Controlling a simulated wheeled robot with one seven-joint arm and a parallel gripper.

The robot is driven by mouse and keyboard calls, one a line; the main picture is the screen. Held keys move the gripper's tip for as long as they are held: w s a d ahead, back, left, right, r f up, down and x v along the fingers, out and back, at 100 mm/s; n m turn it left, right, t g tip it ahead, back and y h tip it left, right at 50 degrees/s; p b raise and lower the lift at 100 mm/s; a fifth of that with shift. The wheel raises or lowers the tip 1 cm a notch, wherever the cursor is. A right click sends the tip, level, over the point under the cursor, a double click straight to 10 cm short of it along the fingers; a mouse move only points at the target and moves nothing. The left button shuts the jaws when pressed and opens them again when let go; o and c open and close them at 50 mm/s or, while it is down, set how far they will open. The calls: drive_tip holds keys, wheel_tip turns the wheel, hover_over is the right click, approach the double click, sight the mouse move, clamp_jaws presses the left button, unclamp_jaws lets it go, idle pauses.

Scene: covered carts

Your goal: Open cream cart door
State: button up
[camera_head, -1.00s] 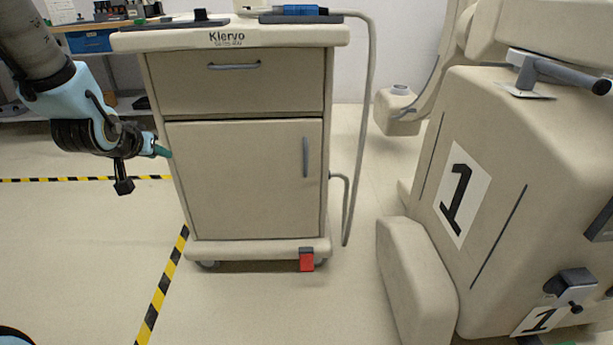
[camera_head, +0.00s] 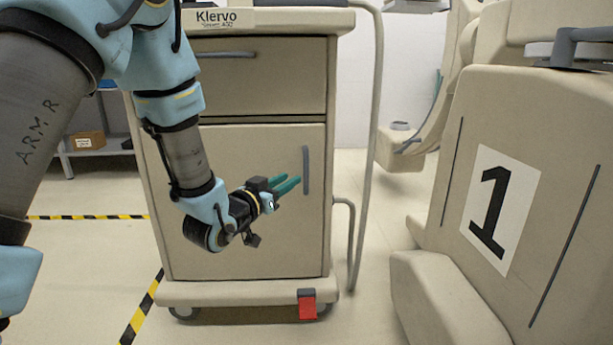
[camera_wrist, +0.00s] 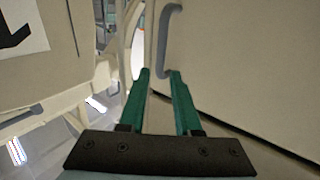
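The cream cart (camera_head: 260,292) stands upright in the head view, its door (camera_head: 262,235) shut below a closed drawer (camera_head: 230,84). The door's grey vertical handle (camera_head: 306,170) is near the door's right edge. My gripper (camera_head: 291,184) is in front of the door, just left of the handle, with its green fingers pointing right. In the wrist view the handle (camera_wrist: 163,40) lies beyond the fingertips (camera_wrist: 159,73). The fingers are apart with nothing between them. The gripper does not appear to touch the handle.
A large beige machine (camera_head: 545,110) marked with a 1 stands at the right. A red tab (camera_head: 307,303) is at the cart's base. Yellow-black tape (camera_head: 142,308) runs on the floor at left.

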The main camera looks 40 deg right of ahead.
sight(305, 169)
drive_tip(key=b+x, duration=0.2)
drive_tip(key=x, duration=0.7)
drive_tip(key=shift+w+d, duration=0.15)
drive_tip(key=shift+d, duration=0.1)
clamp_jaws()
idle(1.0)
